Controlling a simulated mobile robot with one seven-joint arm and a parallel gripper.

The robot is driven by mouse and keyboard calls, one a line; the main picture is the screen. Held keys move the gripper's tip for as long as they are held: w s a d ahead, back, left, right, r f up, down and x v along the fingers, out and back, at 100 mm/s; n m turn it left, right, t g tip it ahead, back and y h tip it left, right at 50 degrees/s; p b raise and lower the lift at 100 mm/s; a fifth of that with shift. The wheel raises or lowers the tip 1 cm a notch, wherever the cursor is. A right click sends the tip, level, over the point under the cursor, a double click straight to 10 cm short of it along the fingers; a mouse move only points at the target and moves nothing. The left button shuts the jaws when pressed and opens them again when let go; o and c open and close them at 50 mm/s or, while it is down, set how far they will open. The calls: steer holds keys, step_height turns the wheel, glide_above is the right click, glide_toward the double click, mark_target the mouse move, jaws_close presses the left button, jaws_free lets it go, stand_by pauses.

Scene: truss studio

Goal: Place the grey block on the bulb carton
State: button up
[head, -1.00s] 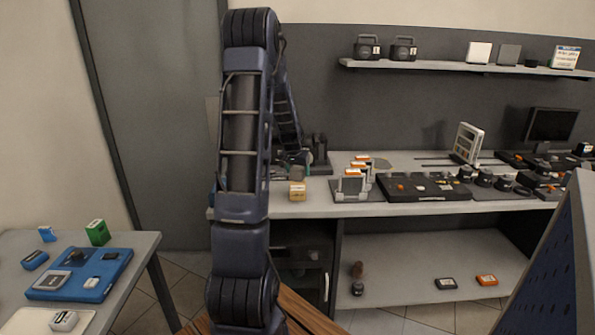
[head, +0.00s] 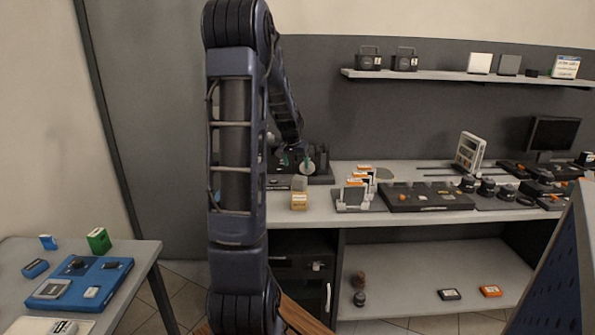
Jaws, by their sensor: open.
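The bulb carton (head: 299,202), a small yellow-orange box with a pale front, stands near the front left edge of the long grey workbench. The grey block (head: 299,183) shows right above the carton's top edge. From this angle I cannot tell whether it rests on the carton or stands just behind it. My gripper (head: 296,164) is small in the picture, open, above and behind the block and apparently clear of it. My own arm hides part of the bench to its left.
The workbench (head: 420,219) holds a dark tray (head: 425,197) with small parts, small framed stands (head: 353,197) and dark round items to the right. A wall shelf (head: 440,76) is above. A side table (head: 143,262) with a blue tray (head: 110,275) stands at left. A blue perforated panel (head: 560,270) is at front right.

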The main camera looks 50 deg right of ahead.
steer(key=w+a+r+n+t+y, duration=0.1)
steer(key=w+a+r+n, duration=0.3)
steer(key=a, duration=1.1)
steer(key=s+a+r+n+t+y, duration=0.15)
steer(key=a+r, duration=0.55)
steer(key=a, duration=0.8)
steer(key=s+a+n+y, duration=0.1)
steer(key=s+a+n, duration=0.3)
steer(key=a, duration=0.7)
steer(key=s+a+n, duration=0.4)
steer(key=s+a, duration=0.5)
steer(key=a, duration=0.3)
steer(key=shift+s+y, duration=0.2)
steer(key=shift+y, duration=0.15)
